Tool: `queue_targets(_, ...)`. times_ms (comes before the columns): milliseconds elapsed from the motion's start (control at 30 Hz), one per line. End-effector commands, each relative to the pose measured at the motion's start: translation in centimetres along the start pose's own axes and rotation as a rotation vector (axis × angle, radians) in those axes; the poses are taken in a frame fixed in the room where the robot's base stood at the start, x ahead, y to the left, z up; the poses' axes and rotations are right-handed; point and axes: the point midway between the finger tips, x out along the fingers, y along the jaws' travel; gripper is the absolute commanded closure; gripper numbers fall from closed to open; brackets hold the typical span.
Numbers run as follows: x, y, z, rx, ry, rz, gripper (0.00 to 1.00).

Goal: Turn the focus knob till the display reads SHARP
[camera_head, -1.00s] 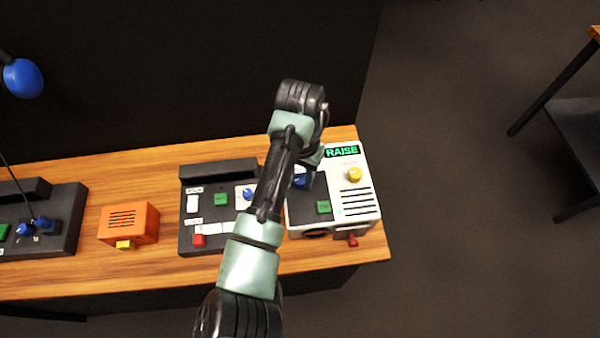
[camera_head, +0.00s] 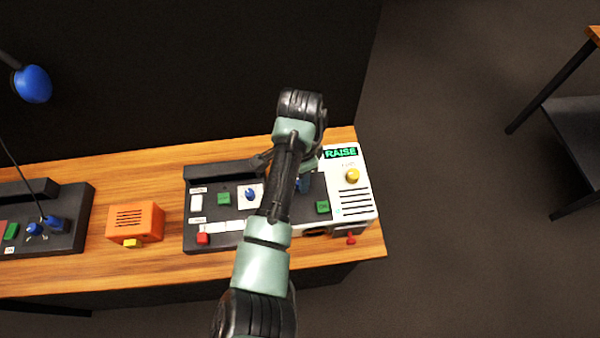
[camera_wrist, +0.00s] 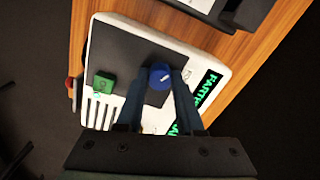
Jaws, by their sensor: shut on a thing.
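A blue knob (camera_wrist: 160,76) sits on the dark plate of a white panel box (camera_head: 366,209). My gripper (camera_wrist: 161,84) has its two fingers on either side of the knob, shut on it, in the wrist view. A pale mark shows on the knob's top. In the head view my arm covers most of the knob and gripper. A display (camera_head: 341,153) at the box's far edge reads RAISE in green. In the wrist view, green lettering (camera_wrist: 208,86) looks like "PARTI", with its end unclear, and more lettering is partly hidden by a finger. The knob's own label is not readable.
The white box also has a green button (camera_head: 322,207), a yellow knob (camera_head: 353,175) and a red lever (camera_head: 351,239). To its left stand a dark panel (camera_head: 215,172) with several controls and an orange box (camera_head: 136,220). Bare wood lies between them.

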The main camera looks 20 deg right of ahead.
Motion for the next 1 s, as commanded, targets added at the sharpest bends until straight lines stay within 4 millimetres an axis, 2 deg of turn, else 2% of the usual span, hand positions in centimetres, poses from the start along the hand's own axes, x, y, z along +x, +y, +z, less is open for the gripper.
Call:
queue_targets(300, -0.09, -0.03, -0.07, 0.083, 0.002, -0.001, 1.0)
queue_targets(733, -0.08, -0.04, -0.09, 0.091, 0.002, -0.002, 1.0)
queue_targets(767, -0.08, -0.03, -0.1, 0.091, 0.002, -0.002, 0.58)
queue_targets(900, -0.06, -0.03, -0.08, 0.09, 0.002, -0.001, 0.34)
queue_targets(1000, -0.05, -0.02, -0.06, 0.09, 0.001, -0.001, 0.34)
